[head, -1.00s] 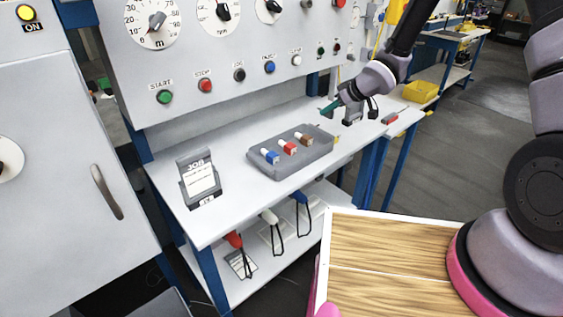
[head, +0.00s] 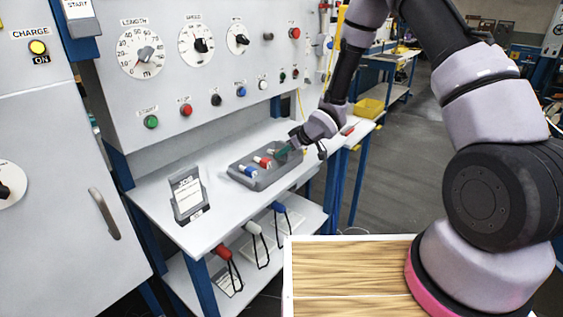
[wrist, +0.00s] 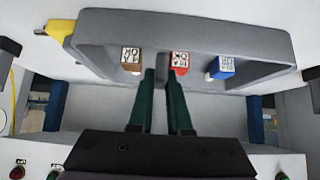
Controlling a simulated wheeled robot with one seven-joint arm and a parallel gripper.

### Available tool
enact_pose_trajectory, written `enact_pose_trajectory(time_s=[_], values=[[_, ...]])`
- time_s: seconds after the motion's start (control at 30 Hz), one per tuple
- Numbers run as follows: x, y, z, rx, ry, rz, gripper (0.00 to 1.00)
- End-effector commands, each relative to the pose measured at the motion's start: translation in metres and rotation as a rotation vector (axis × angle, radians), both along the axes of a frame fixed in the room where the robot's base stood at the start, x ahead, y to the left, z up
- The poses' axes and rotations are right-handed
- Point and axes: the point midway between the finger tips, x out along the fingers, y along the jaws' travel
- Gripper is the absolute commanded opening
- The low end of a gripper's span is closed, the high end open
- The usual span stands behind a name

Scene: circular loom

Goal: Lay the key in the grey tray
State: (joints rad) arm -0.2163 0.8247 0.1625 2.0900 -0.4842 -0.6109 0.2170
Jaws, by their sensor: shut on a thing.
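The grey tray (head: 268,182) stands on the light bench and holds a blue-tagged, a red-tagged and a brown-tagged piece. In the wrist view the tray (wrist: 190,18) spans the upper middle. My gripper (head: 285,152) is over the tray's right part, pointing down and left. In the wrist view its green fingers (wrist: 161,75) are shut on a small grey piece (wrist: 161,64), which looks like the key. The piece shows between the brown and red tags. Most of it is hidden by the fingers, and I cannot tell whether it touches the tray floor.
The blue (head: 249,173), red (head: 262,162) and brown (wrist: 131,60) tagged pieces sit close to my fingers. A job card stand (head: 189,200) is on the bench's left. The control panel (head: 215,75) rises behind.

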Motion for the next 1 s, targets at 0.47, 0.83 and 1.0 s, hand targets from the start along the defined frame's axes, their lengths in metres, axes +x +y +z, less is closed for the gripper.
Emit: enact_pose_trajectory(time_s=[0.47,0.83,1.0], values=[[0.000,0.000,-0.033,0.000,0.000,0.001,0.00],[0.000,0.000,-0.035,0.000,0.000,0.001,0.46],[0.000,0.001,-0.034,0.000,0.000,0.001,0.46]])
